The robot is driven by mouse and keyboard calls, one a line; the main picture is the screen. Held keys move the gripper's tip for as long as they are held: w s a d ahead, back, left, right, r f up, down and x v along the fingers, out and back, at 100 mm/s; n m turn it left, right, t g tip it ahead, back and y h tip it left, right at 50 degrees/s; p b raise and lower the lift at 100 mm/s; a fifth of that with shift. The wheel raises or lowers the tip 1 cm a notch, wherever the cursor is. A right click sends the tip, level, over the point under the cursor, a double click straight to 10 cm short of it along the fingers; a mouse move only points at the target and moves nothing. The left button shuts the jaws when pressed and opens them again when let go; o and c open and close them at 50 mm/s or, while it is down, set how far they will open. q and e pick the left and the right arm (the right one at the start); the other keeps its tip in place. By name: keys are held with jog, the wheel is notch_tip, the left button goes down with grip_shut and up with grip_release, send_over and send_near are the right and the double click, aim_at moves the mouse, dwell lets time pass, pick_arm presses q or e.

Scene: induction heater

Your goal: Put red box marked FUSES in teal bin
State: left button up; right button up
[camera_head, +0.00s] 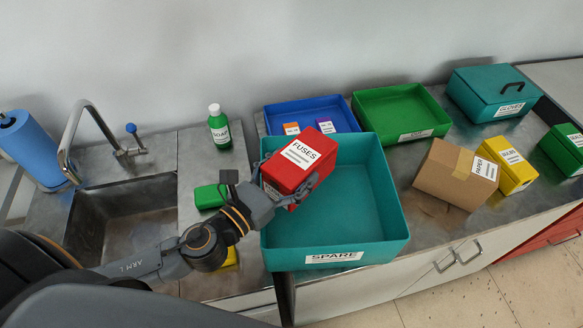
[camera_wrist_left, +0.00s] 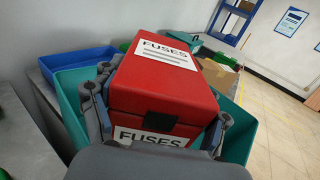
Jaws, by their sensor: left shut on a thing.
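The red box marked FUSES (camera_head: 294,160) is held tilted in my left gripper (camera_head: 287,187), whose fingers are shut on its two sides. It appears over the left part of the teal bin labelled SPARE (camera_head: 350,228), whose visible floor is empty. In the left wrist view the red box (camera_wrist_left: 163,90) fills the middle between the fingers (camera_wrist_left: 158,115), with teal bin walls (camera_wrist_left: 240,135) showing on both sides of it. I cannot tell the exact height of the box above the bin floor. My right gripper is not in view.
A blue bin (camera_head: 335,107) with small boxes and a green bin (camera_head: 404,110) stand behind. A cardboard box (camera_head: 445,175), yellow box (camera_head: 508,165) and teal lidded box (camera_head: 492,93) are to the right. A sink (camera_head: 112,220), soap bottle (camera_head: 219,128) and green box (camera_head: 208,196) are left.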

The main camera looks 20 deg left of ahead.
pick_arm(q)
jog(key=shift+f+b, duration=0.5)
jog(key=o, duration=1.6)
jog(key=shift+o, duration=0.2)
